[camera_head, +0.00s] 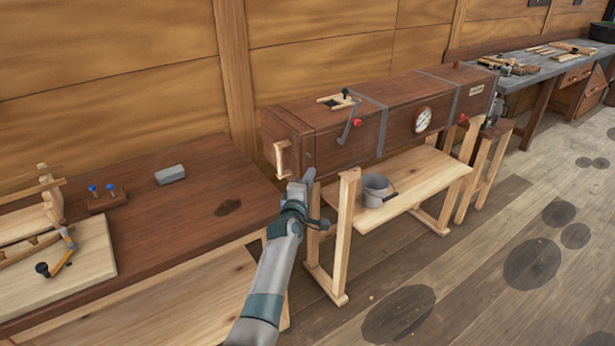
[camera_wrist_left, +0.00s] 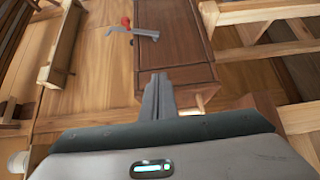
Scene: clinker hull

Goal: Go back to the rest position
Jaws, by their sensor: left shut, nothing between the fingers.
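My left gripper (camera_head: 303,183) reaches up from the bottom of the head view. Its fingers are together with nothing between them. It is in front of the near end of a long dark wooden box (camera_head: 355,125), close to the wooden handle (camera_head: 281,159) on that end. I cannot tell whether it touches the box. In the left wrist view the shut fingers (camera_wrist_left: 158,88) point toward the box (camera_wrist_left: 165,45). My right gripper is not in view.
The box stands on wooden trestles with a shelf (camera_head: 425,180) holding a grey bucket (camera_head: 376,190). A workbench (camera_head: 530,68) stands at the back right. The floor at right is clear.

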